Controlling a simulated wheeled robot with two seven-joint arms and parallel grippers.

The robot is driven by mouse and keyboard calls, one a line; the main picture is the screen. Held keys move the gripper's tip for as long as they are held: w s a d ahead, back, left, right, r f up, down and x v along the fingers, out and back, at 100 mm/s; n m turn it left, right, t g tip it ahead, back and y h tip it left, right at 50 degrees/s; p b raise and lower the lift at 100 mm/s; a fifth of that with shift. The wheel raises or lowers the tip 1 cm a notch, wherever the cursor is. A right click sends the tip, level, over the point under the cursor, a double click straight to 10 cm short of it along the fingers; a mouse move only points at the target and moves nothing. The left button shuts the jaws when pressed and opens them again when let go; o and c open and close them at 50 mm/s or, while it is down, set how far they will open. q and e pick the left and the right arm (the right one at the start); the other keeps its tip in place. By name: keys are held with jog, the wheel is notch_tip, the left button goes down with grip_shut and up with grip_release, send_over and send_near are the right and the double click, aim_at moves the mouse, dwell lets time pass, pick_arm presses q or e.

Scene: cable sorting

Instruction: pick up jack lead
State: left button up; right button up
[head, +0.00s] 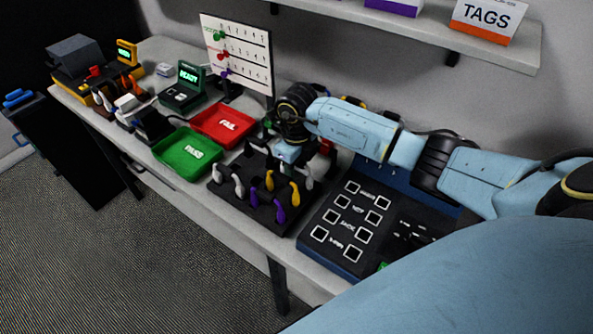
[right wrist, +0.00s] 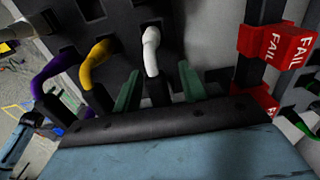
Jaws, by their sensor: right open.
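Several leads with white, yellow and purple ends stand in a black rack (head: 223,194) on the bench. No label in view tells which is the jack lead. My right gripper (head: 287,158) is over the back of the rack in the head view. In the right wrist view, its green fingers (right wrist: 158,88) are open, with a white lead (right wrist: 151,52) between them. I cannot tell whether they touch it. A yellow lead (right wrist: 95,62) and a purple lead (right wrist: 52,75) stand to the left of the fingers. My left gripper is not in view.
Red FAIL tags (right wrist: 284,47) hang just right of the fingers. A green PASS tray (head: 187,154) and a red FAIL tray (head: 226,125) lie left of the rack. A dark panel with white squares (head: 340,243) lies right of it. A whiteboard (head: 237,52) stands behind.

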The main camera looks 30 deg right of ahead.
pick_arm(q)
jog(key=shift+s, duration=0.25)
pick_arm(e)
jog(key=shift+f, duration=0.1)
jog(key=shift+c, duration=0.4)
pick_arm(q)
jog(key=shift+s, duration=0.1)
pick_arm(e)
grip_shut()
